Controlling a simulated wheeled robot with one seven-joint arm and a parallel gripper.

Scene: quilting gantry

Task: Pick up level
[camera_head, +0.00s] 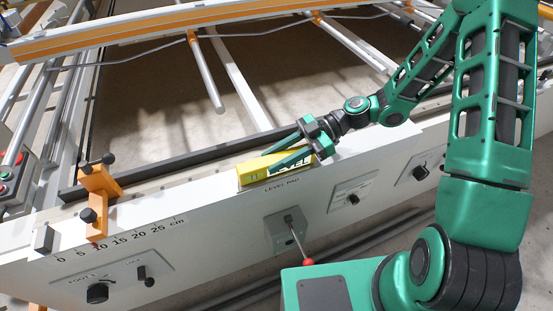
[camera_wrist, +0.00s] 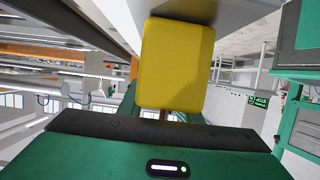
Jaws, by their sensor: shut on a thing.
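In the wrist view the level's yellow face (camera_wrist: 176,62) fills the upper middle, in front of the gripper's dark edge. I cannot tell whether the level touches the pad or is just clear of it.
An orange stop block (camera_head: 95,200) with black knobs stands on the beam to the left, above a centimetre scale. A red-tipped lever (camera_head: 297,240) and several black knobs are on the beam's front. A dark rail (camera_head: 165,158) runs behind the level.

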